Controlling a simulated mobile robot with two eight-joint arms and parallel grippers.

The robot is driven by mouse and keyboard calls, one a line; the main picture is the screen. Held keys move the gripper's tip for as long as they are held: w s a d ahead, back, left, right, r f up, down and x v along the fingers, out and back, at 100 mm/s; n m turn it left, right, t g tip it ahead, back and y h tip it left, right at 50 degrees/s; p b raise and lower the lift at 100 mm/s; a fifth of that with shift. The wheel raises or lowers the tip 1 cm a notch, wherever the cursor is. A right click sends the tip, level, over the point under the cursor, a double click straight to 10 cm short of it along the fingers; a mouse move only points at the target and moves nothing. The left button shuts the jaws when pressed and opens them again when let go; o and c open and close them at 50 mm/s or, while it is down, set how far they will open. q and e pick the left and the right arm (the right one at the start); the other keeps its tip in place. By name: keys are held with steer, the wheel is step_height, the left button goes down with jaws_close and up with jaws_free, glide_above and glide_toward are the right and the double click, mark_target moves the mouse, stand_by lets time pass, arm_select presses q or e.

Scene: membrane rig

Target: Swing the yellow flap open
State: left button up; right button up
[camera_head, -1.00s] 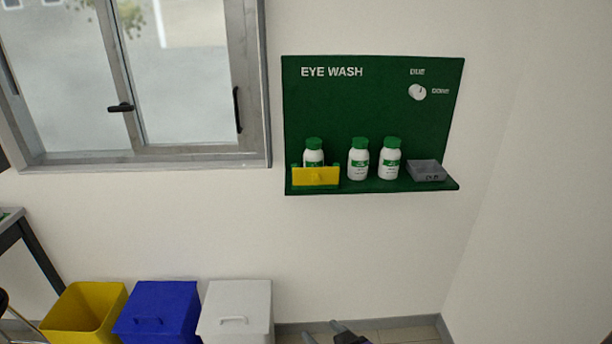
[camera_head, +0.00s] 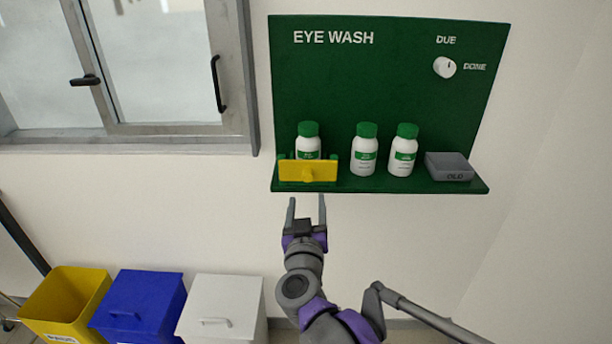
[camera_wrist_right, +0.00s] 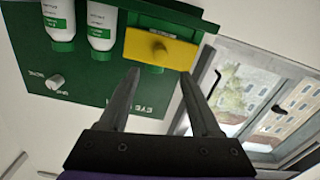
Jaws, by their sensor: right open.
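The yellow flap (camera_head: 307,171) is a small plate with a knob at its middle, upright at the front left of the green eye wash shelf. A white bottle with a green cap (camera_head: 308,140) stands behind it, its lower part hidden. My right gripper (camera_head: 306,204) is open and empty, just below the flap and apart from it, fingers pointing up at it. In the right wrist view the flap (camera_wrist_right: 161,49) and its knob lie beyond the open fingertips (camera_wrist_right: 160,73). My left gripper does not show.
A white dial (camera_head: 444,67) is on the green board. A window (camera_head: 140,75) is at left; yellow, blue and white bins (camera_head: 222,309) stand below.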

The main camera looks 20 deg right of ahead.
mark_target(307, 178)
steer(key=x, duration=1)
steer(key=shift+p, duration=0.3)
steer(key=shift+s, duration=0.1)
jaws_close()
stand_by(0.8)
